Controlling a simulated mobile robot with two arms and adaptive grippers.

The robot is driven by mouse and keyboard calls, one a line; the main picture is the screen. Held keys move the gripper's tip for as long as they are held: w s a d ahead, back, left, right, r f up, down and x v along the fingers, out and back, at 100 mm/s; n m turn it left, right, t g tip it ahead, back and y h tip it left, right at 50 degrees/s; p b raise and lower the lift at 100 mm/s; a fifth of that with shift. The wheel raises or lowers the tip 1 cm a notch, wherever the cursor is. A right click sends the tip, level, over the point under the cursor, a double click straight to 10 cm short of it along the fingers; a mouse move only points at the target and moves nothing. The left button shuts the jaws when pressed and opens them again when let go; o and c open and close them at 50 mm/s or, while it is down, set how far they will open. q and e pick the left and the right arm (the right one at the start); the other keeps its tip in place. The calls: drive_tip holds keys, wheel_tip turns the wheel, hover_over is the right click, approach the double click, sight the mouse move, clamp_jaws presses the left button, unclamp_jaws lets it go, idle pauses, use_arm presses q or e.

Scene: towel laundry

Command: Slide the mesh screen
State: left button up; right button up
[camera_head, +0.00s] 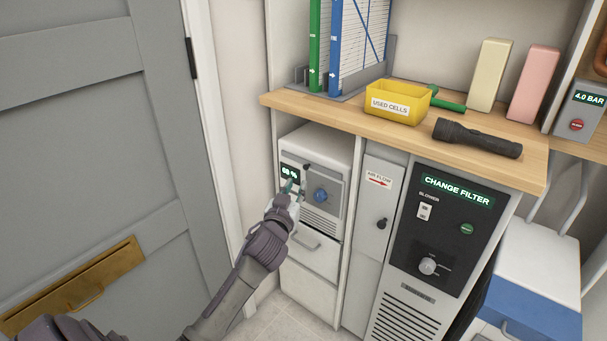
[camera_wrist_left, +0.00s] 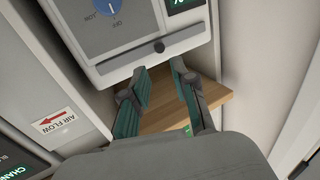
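Framed filter panels stand upright in a grey rack on the wooden counter in the head view, one with a green edge (camera_head: 315,45) and one with a blue edge and a white gridded face (camera_head: 362,45). I cannot tell for sure which thing is the mesh screen. My left gripper (camera_head: 291,187) is in front of a white unit (camera_head: 325,146) with a grey front panel, a blue knob (camera_head: 320,195) and a small display. My right gripper is not in view.
On the counter (camera_head: 400,136) are a yellow bin (camera_head: 397,102) and a black flashlight (camera_head: 477,138). A narrow air flow panel (camera_head: 372,225) and a black control panel (camera_head: 445,230) stand right of the unit. A grey door (camera_head: 90,150) is at the left.

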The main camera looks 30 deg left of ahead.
sight(305, 168)
use_arm(q)
drive_tip(key=b+x, duration=0.1)
drive_tip(key=x, duration=0.6)
drive_tip(key=shift+w+a+f, duration=0.1)
drive_tip(key=shift+w, duration=0.15)
drive_tip(key=shift+w+a, duration=0.15)
drive_tip(key=shift+w, duration=0.3)
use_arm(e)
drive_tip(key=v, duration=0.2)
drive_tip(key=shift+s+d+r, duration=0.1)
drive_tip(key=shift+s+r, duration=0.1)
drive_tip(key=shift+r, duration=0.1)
use_arm(q)
clamp_jaws()
